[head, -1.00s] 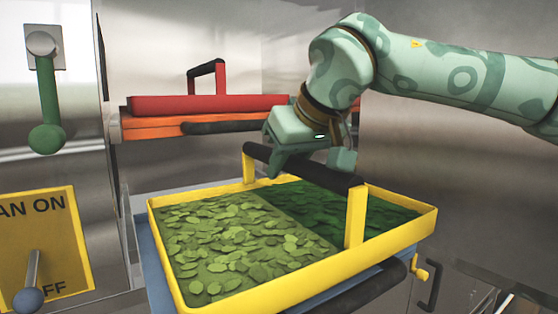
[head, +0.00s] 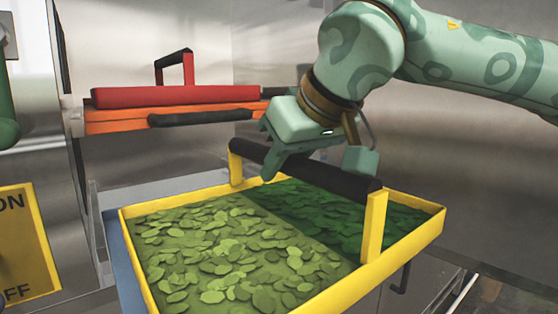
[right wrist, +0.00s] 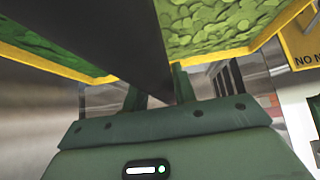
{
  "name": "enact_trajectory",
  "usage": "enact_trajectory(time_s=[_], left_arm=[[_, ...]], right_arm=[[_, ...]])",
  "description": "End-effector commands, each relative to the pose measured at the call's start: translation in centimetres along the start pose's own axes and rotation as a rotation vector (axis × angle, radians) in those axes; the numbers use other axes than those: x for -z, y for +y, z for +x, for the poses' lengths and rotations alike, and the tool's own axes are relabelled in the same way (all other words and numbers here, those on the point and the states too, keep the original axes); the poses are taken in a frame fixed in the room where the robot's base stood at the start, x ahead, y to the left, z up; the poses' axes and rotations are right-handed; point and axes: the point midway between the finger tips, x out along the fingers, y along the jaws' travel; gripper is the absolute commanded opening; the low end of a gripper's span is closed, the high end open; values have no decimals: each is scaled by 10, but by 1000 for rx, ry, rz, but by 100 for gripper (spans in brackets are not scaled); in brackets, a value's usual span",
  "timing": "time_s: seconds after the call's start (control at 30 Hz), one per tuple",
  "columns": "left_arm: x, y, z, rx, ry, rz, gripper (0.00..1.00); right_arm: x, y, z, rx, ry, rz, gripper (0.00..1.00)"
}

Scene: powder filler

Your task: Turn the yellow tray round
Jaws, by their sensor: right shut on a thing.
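The yellow tray (head: 405,256) is in the lower middle of the head view. It holds light green leaves in its left half and dark green leaves in its right half. A black handle (head: 340,179) on yellow posts spans it over the divide. My right gripper (head: 318,170) is shut on this handle, with a finger on either side of it. In the right wrist view, the fingers (right wrist: 160,92) flank the dark handle bar (right wrist: 130,45), with leaves on both sides. Whether the tray's underside touches the support below is hidden. My left gripper is not in view.
A red tray (head: 175,97) with its own handle sits on an orange drawer (head: 130,121) with a black pull, behind left. A blue surface (head: 122,265) shows beside the tray's left edge. A yellow switch panel (head: 28,250) is at far left. Metal walls enclose the back and right.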

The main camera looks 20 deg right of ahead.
Motion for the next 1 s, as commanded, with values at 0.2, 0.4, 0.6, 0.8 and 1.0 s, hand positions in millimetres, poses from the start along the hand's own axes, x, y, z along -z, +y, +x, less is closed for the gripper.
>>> enact_trajectory(time_s=[0.2,0.4,0.6,0.8,1.0], left_arm=[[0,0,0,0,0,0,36],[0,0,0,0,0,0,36],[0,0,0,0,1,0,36],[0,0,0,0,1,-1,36],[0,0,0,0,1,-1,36]], right_arm=[[1,0,-2,0,6,0,0],[1,0,-3,0,6,0,0],[10,0,-13,-1,7,1,0],[21,0,-26,0,7,2,0],[30,0,-38,0,7,0,0]])
